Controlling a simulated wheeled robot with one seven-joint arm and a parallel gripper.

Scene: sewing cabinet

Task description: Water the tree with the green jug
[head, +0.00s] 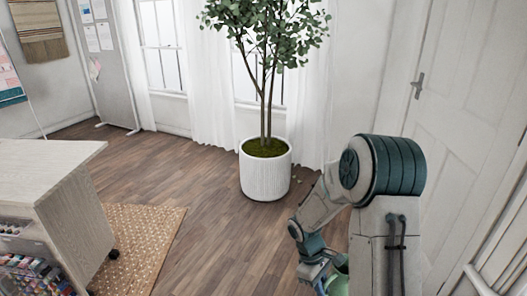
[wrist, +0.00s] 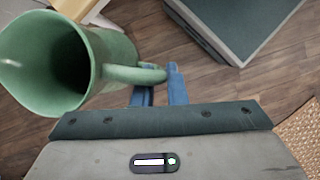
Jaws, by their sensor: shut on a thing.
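The tree (head: 266,60) stands in a white ribbed pot (head: 265,176) with mossy soil (head: 264,148), on the floor by the windows in the head view. My gripper (wrist: 160,90) is shut on the handle (wrist: 135,74) of the green jug (wrist: 110,50) in the wrist view. The jug's open mouth faces the camera, and its inside is dark; I cannot tell if it holds water. In the head view my gripper (head: 322,272) is low at the right of centre, with a bit of the jug (head: 338,284) showing, mostly hidden by my arm. The jug is apart from the pot.
A pale wooden cabinet (head: 75,210) with thread spools stands at the left, beside a woven rug (head: 140,235). A white door (head: 465,110) is at the right. Wooden floor (head: 215,235) lies clear between the cabinet and the pot. White curtains (head: 208,90) hang behind the tree.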

